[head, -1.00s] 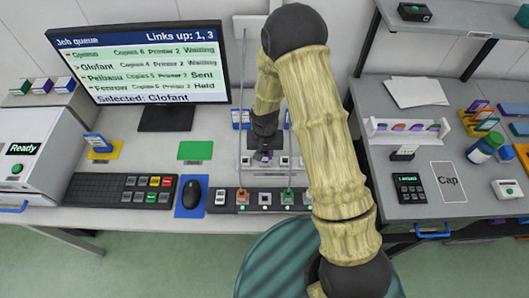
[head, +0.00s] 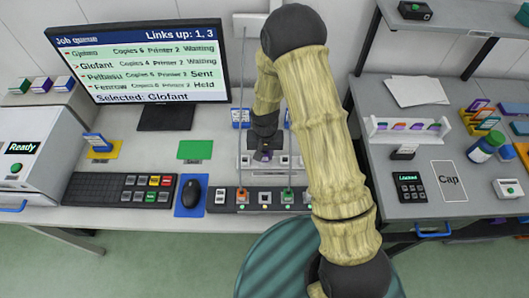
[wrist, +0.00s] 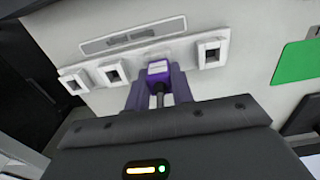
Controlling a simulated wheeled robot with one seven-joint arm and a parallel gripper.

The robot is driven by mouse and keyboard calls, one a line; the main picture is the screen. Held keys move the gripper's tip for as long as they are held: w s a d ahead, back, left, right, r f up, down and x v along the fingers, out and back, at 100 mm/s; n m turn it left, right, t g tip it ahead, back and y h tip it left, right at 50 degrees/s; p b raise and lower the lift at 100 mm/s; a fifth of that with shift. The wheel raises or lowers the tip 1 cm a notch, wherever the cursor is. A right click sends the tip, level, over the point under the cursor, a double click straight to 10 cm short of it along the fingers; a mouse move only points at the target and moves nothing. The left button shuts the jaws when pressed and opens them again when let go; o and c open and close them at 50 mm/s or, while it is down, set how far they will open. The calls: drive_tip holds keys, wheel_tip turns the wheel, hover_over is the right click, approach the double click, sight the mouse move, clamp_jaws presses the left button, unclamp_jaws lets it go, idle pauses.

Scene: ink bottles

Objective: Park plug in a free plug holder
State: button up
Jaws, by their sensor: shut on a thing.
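A purple plug (wrist: 158,67) with a dark cable is held between the fingers of my gripper (wrist: 158,85). The gripper is shut on it. In the head view my gripper (head: 265,150) is over the pale plug holder unit (head: 245,162) behind the socket strip. In the wrist view the plug's front is at the holder row, between an empty square holder (wrist: 112,72) on its left and another empty holder (wrist: 210,52) on its right. A further empty holder (wrist: 73,82) is at far left. How deep the plug sits is hidden.
The dark socket strip (head: 262,200) in front carries an orange plug (head: 242,196) and a green plug (head: 287,195), with cables rising from them. A keyboard (head: 120,189), mouse (head: 191,193) and monitor (head: 140,60) stand to the left. A green pad (head: 195,150) lies beside the holders.

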drive_tip(key=shift+f, duration=0.1)
idle(0.5)
drive_tip(key=o, duration=1.4)
drive_tip(key=shift+r+p, duration=2.85)
drive_tip(key=shift+r, duration=1.15)
